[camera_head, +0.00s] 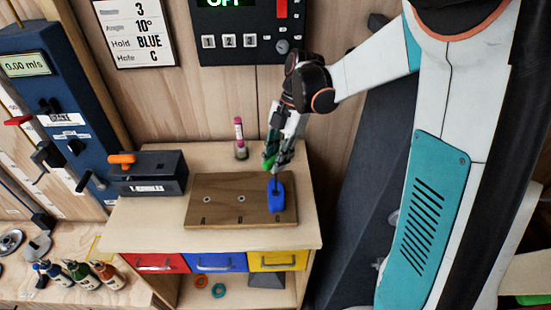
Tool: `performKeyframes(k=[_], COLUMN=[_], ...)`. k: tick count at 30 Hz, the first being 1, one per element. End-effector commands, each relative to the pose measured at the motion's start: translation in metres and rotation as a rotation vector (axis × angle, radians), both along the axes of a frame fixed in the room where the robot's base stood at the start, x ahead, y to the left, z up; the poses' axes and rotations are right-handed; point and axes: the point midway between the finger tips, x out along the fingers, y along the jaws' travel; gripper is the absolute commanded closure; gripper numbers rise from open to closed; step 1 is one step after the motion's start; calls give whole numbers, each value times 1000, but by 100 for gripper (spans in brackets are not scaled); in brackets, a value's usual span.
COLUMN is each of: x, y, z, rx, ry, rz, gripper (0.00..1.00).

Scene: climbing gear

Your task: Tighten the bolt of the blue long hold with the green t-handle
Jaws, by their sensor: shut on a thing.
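The blue long hold (277,203) stands at the right end of a brown wooden board (225,211) on a light wooden bench. My gripper (272,160) points down just above the hold. It is shut on the green t-handle (268,163), whose green grip shows between the fingers. A thin dark shaft seems to run from the grip down to the top of the hold. Whether its tip sits in the bolt is too small to tell. The bolt itself is hidden.
A dark box marked T-HANDLES (150,178) with an orange handle (122,159) stands at the bench's left. A pink-capped tube (239,138) stands behind the board. Red, blue and yellow drawers (215,263) are below. A wall sign (136,32) shows 3, 10°, BLUE, C.

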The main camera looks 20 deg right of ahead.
Motion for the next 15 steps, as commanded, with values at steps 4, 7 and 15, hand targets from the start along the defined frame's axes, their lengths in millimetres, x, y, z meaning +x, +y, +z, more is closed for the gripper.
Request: performKeyframes(k=[4,7,15], x=[1,1,0], y=[1,1,0], z=[0,-1,0], rx=[-1,-1,-2], ry=[2,2,1], rz=[215,360,722], gripper=[100,100,100])
